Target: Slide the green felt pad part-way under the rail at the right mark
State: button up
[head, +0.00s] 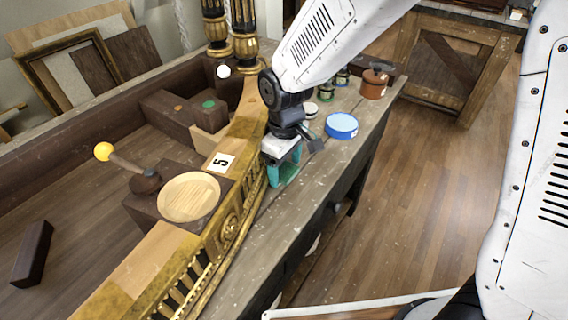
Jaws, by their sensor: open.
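A small green disc (208,104), possibly the felt pad, lies on top of a dark wooden block (180,112) beyond the gilt rail. The ornate gilt rail (235,150) runs from the lower left towards the back along the worktop. My gripper (283,174) points down on the right side of the rail, close beside it, with teal fingertips low near the grey worktop. It is open, and I see nothing between its fingers. The gripper is clearly apart from the green disc. I cannot pick out the right mark.
A round wooden dish (188,197) and a yellow-knobbed lever (127,167) are left of the rail. A white card marked 5 (221,162) lies on it. A blue round tin (341,126), small jars (325,92) and a brown pot (374,83) stand right. The front right worktop is clear.

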aim_at(287, 170)
notch_tip(287, 170, up, 8)
jog(key=shift+f, duration=0.1)
dwell(0.6)
jog(key=shift+s+d+f, duration=0.1)
jog(key=shift+s+d, duration=0.05)
jog(key=shift+s, duration=0.05)
jog(key=s+d+r+m, duration=0.5)
jog(key=s+d, duration=0.5)
jog(key=d, duration=0.1)
jog(key=s+d+r+m+t, duration=0.1)
jog(key=s+d+r+m, duration=0.4)
jog(key=s+d, duration=0.6)
jog(key=shift+r, duration=0.4)
jog(key=shift+c, duration=0.3)
